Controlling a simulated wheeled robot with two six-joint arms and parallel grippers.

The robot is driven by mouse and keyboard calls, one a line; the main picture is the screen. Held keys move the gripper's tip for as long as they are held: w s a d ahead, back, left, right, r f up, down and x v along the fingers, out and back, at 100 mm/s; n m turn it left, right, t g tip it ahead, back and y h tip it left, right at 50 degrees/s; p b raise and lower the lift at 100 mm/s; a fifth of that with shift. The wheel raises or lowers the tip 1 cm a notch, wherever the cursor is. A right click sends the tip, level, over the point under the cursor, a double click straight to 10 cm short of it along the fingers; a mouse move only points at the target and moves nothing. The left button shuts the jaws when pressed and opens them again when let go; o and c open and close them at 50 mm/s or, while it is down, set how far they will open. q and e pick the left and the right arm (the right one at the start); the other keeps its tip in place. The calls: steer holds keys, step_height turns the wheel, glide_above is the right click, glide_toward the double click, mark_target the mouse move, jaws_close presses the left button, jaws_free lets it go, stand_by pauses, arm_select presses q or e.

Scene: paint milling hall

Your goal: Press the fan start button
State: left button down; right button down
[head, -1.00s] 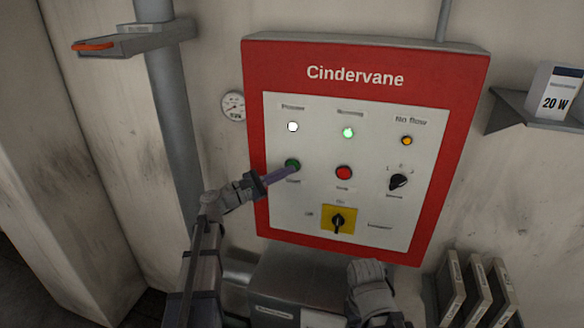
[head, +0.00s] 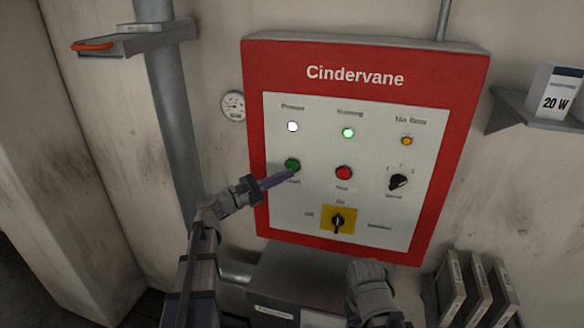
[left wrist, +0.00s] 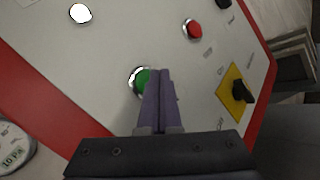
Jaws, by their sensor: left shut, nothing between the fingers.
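The green start button (head: 292,165) is at the left of the white panel face (head: 374,150) on the red Cindervane box (head: 258,110). It also shows in the left wrist view (left wrist: 141,80), partly covered by my purple fingers. My left gripper (head: 293,174) is shut and empty, its tips just below and in front of the button. I cannot tell whether they touch it. Above the buttons, the white Power lamp (head: 293,126) and the green Running lamp (head: 348,133) look lit. My right gripper (head: 368,272) is at the bottom centre; its fingers cannot be made out.
A red button (head: 344,172) sits right of the green one. A yellow-backed switch (head: 338,220) is below and a black selector (head: 398,181) is at the right. A gauge (head: 232,106) and grey pipe (head: 171,110) are left of the box. A grey shelf (head: 507,106) is right.

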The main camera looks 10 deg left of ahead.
arm_select(q)
steer(key=s, duration=0.4)
steer(key=shift+s+a, duration=0.1)
steer(key=shift+s, duration=0.2)
stand_by(0.4)
steer(key=s+d+f+m+g+y+b, duration=0.1)
steer(key=s+d+f+m+g+y, duration=0.1)
steer(key=s+d+f+m+g, duration=0.5)
steer(key=s+d+f+m+g+y+b, duration=0.1)
steer(key=s+d+f+m+g, duration=0.2)
steer(key=d+f, duration=0.7)
steer(key=s+a+f+m+g+y+b, duration=0.2)
steer(key=s+f+m+g+y, duration=0.1)
steer(key=s+f+m+y, duration=0.9)
steer(key=shift+a+f+m+g+y, duration=0.15)
steer(key=shift+a+m+g+y, duration=0.15)
steer(key=shift+m+y, duration=0.15)
